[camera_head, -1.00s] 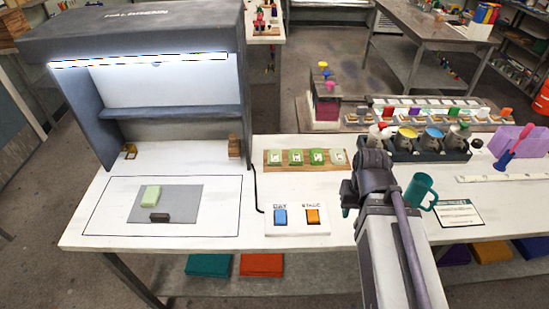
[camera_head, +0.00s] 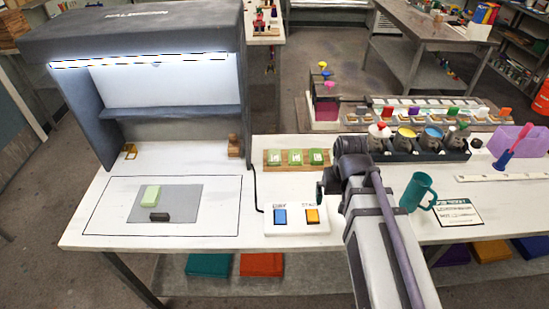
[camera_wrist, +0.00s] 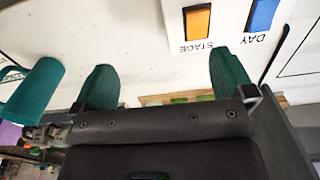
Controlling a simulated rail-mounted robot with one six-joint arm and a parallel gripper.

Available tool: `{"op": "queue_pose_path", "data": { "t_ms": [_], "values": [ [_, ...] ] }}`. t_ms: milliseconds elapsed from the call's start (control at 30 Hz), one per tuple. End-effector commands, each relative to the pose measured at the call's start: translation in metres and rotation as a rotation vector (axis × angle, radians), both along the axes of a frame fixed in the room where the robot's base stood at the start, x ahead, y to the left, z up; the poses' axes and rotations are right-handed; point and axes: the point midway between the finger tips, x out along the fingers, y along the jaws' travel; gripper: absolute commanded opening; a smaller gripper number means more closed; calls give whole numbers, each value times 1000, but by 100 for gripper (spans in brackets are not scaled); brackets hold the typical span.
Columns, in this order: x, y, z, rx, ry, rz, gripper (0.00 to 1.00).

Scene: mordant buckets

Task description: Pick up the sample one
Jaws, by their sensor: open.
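A wooden rack (camera_head: 272,167) holds a row of green sample blocks (camera_head: 295,157) with white marks; I cannot read which is sample one. My arm hides the rack's right end. Another light green block (camera_head: 151,196) lies on a grey mat (camera_head: 182,208) at the left. My gripper (camera_wrist: 163,80) is open, its green fingertips apart with nothing between them. In the wrist view, a strip of the wooden rack (camera_wrist: 150,100) shows past the fingers, mostly hidden by the gripper body. In the head view the gripper is mostly hidden by my arm.
A button panel (camera_head: 296,228) with blue and orange buttons sits in front of the rack. A teal mug (camera_head: 417,192) stands right of my arm. A dark tray with several jars (camera_head: 406,140) is behind it. A dark booth (camera_head: 150,75) stands at the left.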

Motion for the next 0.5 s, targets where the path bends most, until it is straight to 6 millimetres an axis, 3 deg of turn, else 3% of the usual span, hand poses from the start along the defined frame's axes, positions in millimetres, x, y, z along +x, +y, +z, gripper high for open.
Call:
{"op": "queue_pose_path", "data": {
  "t_ms": [33,100,200,233,333,500],
  "values": [
    [54,27,-1,10,-2,76,100],
    [120,73,-1,29,-5,299,100],
    [208,142,-1,63,-23,736,100],
    [227,158,0,73,-31,864,100],
    [271,184,0,94,-59,1224,100],
    [272,185,1,98,-90,1551,100]
  ]
}}
